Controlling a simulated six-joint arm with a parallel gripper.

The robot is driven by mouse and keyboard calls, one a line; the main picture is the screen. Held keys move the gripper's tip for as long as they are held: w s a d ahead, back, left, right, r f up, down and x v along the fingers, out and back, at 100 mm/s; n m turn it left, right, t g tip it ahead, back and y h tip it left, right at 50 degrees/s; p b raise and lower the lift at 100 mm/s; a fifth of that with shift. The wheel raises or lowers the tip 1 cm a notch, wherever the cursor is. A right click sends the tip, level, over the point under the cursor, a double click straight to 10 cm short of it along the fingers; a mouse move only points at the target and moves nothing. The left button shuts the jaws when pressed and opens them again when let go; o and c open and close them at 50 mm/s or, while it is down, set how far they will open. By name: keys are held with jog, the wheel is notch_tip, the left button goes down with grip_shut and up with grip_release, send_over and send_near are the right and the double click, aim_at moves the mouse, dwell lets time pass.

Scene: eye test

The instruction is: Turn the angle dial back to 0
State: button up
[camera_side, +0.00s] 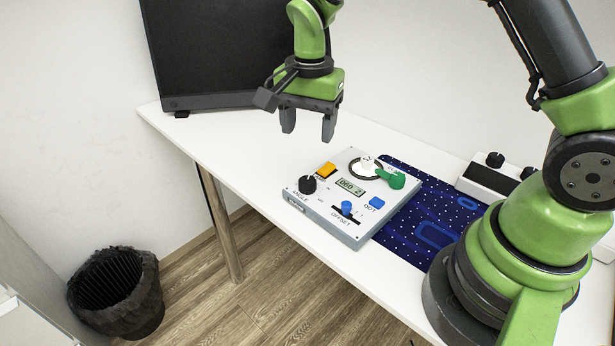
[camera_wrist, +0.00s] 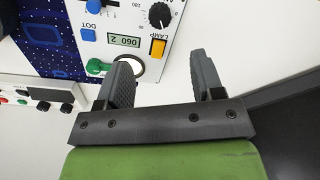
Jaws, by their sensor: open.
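The control box (camera_side: 335,222) lies on the white table. Its black angle dial (camera_side: 307,184), beside the printed word ANGLE, is at the box's left corner. The black dial (camera_wrist: 160,15) is at the top of the wrist view, with a pale pointer mark and a printed scale around it. A small display (camera_side: 350,187) seems to read 060 2; it also shows in the wrist view (camera_wrist: 124,40). My gripper (camera_side: 308,132) is open and empty, above and behind the box, apart from the dial. In the wrist view its fingers (camera_wrist: 161,63) reach toward the box's edge.
A dark blue mat (camera_side: 425,212), another panel (camera_side: 485,181) and a black monitor (camera_side: 215,50) are nearby.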

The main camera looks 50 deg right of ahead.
aim_at(307, 180)
notch_tip(307, 180, down, 12)
jog(key=shift+w+r, duration=0.1)
dwell(0.4)
jog(key=shift+c, duration=0.3)
jog(key=c, duration=0.9)
jog(key=shift+o, duration=0.2)
jog(key=n, duration=0.5)
jog(key=shift+n, duration=0.4)
jog(key=n, duration=0.5)
jog(key=shift+n, duration=0.4)
